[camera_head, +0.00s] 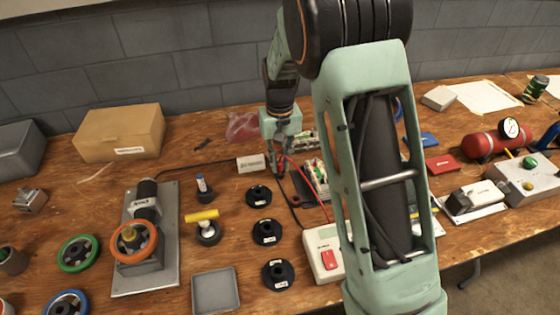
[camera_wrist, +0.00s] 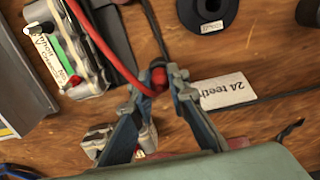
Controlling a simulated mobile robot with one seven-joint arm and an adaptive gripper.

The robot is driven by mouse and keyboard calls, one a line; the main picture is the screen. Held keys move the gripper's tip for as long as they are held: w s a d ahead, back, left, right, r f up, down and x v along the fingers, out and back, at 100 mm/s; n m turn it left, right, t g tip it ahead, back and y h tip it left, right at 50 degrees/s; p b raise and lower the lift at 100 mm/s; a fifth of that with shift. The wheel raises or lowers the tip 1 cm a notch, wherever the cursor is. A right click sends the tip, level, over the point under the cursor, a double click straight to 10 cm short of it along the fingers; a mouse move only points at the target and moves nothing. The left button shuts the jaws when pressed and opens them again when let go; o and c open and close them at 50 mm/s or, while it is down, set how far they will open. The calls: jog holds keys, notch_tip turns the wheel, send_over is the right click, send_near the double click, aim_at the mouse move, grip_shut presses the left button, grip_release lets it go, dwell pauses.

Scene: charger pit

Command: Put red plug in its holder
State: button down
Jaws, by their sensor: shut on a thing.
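My gripper (camera_wrist: 157,82) is shut on the red plug (camera_wrist: 158,76), at the end of a red cable (camera_wrist: 100,47). A device with a green label (camera_wrist: 62,50) lies at upper left in the wrist view. A pale block (camera_wrist: 97,142) is partly hidden behind my left finger. I cannot tell which part is the plug's holder.
A white card reading "24 teeth" (camera_wrist: 222,90) lies beside the fingertips. Several black spools, one of them (camera_head: 266,232), stand in front of my gripper. A grey tray (camera_head: 215,291) is at front. My arm hides part of the bench on the right.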

aim_at(280, 161)
jog(key=shift+f, duration=0.25)
jog(key=c, duration=1.8)
grip_release()
jog(key=shift+r, duration=0.15)
notch_tip(280, 161, up, 12)
